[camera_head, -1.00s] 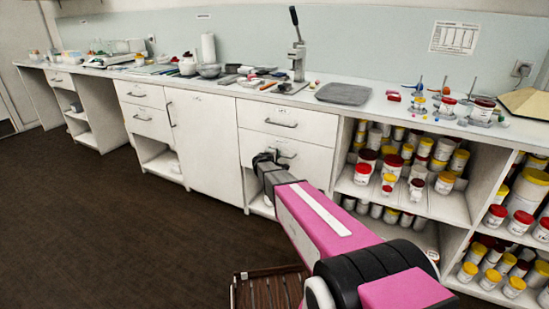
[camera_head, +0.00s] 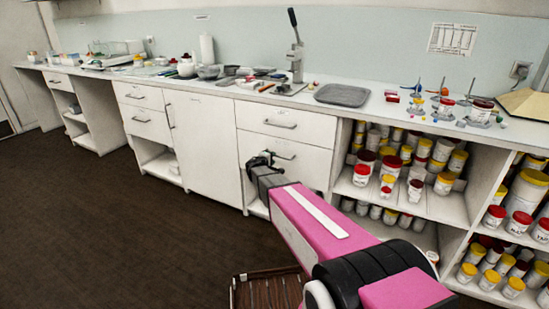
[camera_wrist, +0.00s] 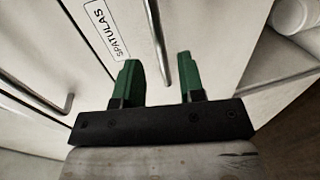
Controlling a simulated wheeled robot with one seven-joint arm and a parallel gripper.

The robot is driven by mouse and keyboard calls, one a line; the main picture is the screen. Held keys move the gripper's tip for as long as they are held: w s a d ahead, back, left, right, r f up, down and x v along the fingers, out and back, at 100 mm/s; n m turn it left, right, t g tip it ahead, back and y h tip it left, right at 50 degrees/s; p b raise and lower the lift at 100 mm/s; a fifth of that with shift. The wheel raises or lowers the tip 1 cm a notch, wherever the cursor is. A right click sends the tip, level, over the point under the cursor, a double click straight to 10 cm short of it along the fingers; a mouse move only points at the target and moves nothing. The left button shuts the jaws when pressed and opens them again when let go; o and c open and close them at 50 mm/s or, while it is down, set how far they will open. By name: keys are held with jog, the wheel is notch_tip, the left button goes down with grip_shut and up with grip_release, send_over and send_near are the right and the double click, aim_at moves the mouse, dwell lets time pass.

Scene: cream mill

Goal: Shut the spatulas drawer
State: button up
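The spatulas drawer (camera_head: 315,165) is the lower white drawer under a similar upper drawer in the head view. I cannot tell how far it stands out from the cabinet. In the wrist view its face carries a "SPATULAS" label (camera_wrist: 107,30), beside a metal bar handle (camera_wrist: 158,42). My gripper (camera_head: 261,160) is at the drawer front near the handle. In the wrist view my gripper (camera_wrist: 160,80) has its two green fingers apart, one on each side of the handle's line. Contact with the handle is not clear.
The upper drawer (camera_head: 285,118) sits just above. Open shelves with several jars (camera_head: 388,180) stand to the right. A white cupboard door (camera_head: 203,145) is to the left. A brown slatted thing (camera_head: 268,290) is low in front. The dark floor (camera_head: 100,230) at left is clear.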

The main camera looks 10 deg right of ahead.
jog(key=v, duration=0.5)
jog(key=shift+s+a+r, duration=0.1)
jog(key=shift+s+a, duration=0.1)
jog(key=shift+s, duration=0.1)
jog(key=s+d+f+m+g+y, duration=0.1)
jog(key=s+d+f+m+g, duration=0.15)
jog(key=s, duration=0.55)
jog(key=s+d+f+m+g+y, duration=0.1)
jog(key=s+d+m+g+y, duration=0.2)
jog(key=s, duration=0.5)
jog(key=s+d+f+m+g, duration=0.25)
jog(key=s+m+g, duration=0.2)
jog(key=s, duration=0.35)
jog(key=s+a+g+y, duration=0.2)
jog(key=s+y, duration=0.3)
jog(key=s, duration=0.3)
jog(key=shift+s+a+r+m+g, duration=0.3)
jog(key=shift+s+a+r+m, duration=0.05)
jog(key=shift+a+m, duration=0.1)
